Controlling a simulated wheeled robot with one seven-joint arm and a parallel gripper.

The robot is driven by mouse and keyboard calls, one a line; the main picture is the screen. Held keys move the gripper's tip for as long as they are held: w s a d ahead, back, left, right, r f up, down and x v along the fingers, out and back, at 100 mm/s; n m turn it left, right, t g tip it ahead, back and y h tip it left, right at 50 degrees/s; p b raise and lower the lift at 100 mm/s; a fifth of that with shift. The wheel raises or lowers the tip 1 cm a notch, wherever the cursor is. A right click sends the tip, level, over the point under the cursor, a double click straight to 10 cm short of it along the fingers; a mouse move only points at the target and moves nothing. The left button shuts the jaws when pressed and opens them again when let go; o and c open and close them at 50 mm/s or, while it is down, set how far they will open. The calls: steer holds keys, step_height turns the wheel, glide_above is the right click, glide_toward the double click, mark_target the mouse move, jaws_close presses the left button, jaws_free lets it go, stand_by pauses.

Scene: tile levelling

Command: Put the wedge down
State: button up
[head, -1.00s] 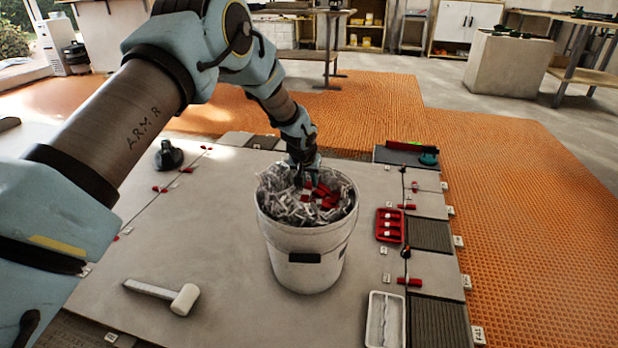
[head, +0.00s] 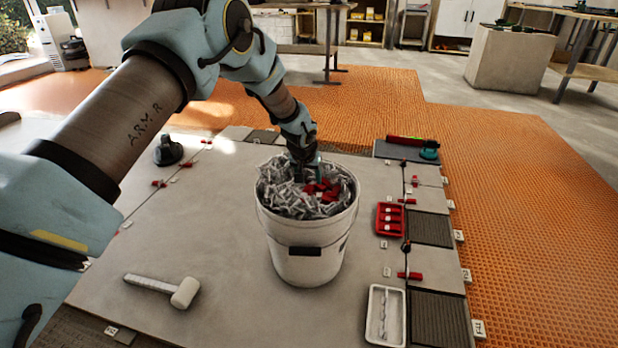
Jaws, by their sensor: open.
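A white bucket (head: 306,252) stands on the grey tiled floor, filled with clear clips (head: 288,200). Several red wedges (head: 322,190) lie on top of the clips, toward the bucket's middle and right. My gripper (head: 306,180) is at the bucket's mouth, pointing down just above the clips and beside the red wedges. It is open; its fingertips are small and partly hidden, and I see no wedge held between them. I cannot tell whether it touches the pile.
A red tray (head: 390,232) and a white tray (head: 371,315) lie right of the bucket. A white mallet (head: 184,292) lies front left, a black suction cup (head: 168,150) back left. More red wedges (head: 410,275) sit along the tile joints. Bare tile lies left of the bucket.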

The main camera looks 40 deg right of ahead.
mark_target(308, 188)
stand_by(0.4)
step_height(308, 188, up, 7)
steer(key=p, duration=0.4)
stand_by(0.4)
